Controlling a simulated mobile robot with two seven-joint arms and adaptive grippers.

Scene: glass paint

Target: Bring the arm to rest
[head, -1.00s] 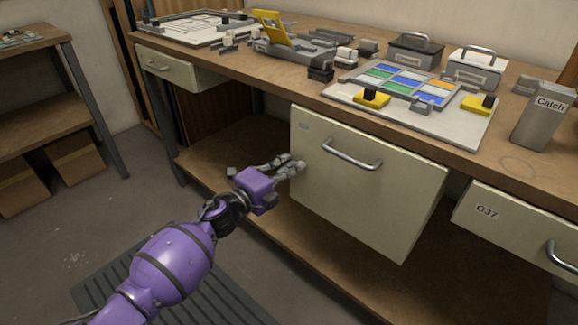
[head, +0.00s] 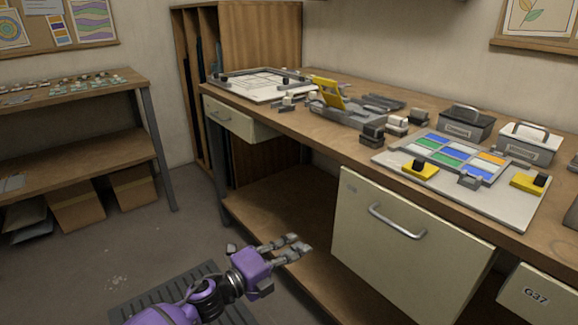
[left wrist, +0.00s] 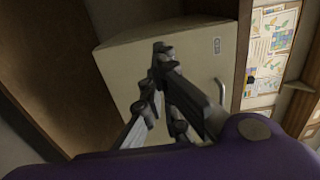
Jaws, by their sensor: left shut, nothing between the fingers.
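My left gripper (head: 298,246) is on the purple arm that comes in from the bottom left in the head view. It is shut and empty. It hangs in front of the workbench, low and to the left of the cream drawer front (head: 400,250). A gap shows between its fingertips and the drawer front. In the left wrist view the gripper fingers (left wrist: 160,55) show against the cream drawer front (left wrist: 120,65). My right gripper is not in view.
The workbench top (head: 300,120) holds a board with coloured glass panes (head: 455,155), metal boxes (head: 460,125) and small tools. A small drawer (head: 228,118) is at the bench's left end. A shelf unit (head: 70,150) stands at the left. The floor (head: 165,245) between is mostly clear.

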